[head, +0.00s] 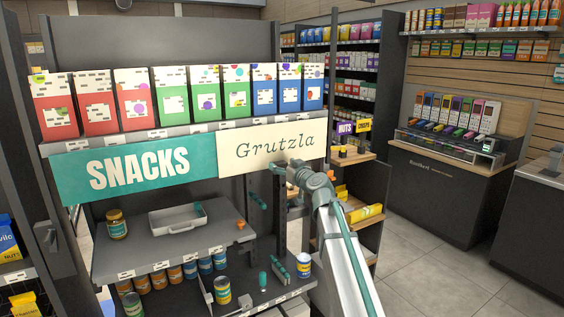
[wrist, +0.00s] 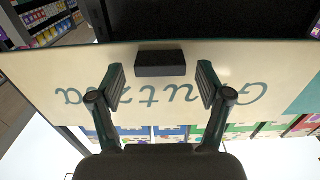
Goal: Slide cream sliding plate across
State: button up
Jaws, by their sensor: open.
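The cream sliding plate (head: 268,145) with dark "Grutzla" lettering hangs below the upper box shelf, to the right of the teal SNACKS panel (head: 138,168). In the wrist view the cream plate (wrist: 45,75) appears upside down and fills the middle. A black block-shaped handle (wrist: 161,63) shows at its edge. My gripper (wrist: 161,80) is open and empty, with one finger on each side of the handle and gaps between. In the head view my gripper (head: 298,170) is at the plate's lower right; my arm hides the handle there.
Red, green and blue snack boxes (head: 205,92) line the shelf above. Below, a grey shelf (head: 130,260) holds a jar (head: 116,224) and a pale tray (head: 178,218). Cans stand lower down. A wooden shelf rack (head: 362,205) is close on the right of my arm.

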jog(key=shift+w+a, duration=0.3)
jog(key=shift+w, duration=0.1)
grip_shut()
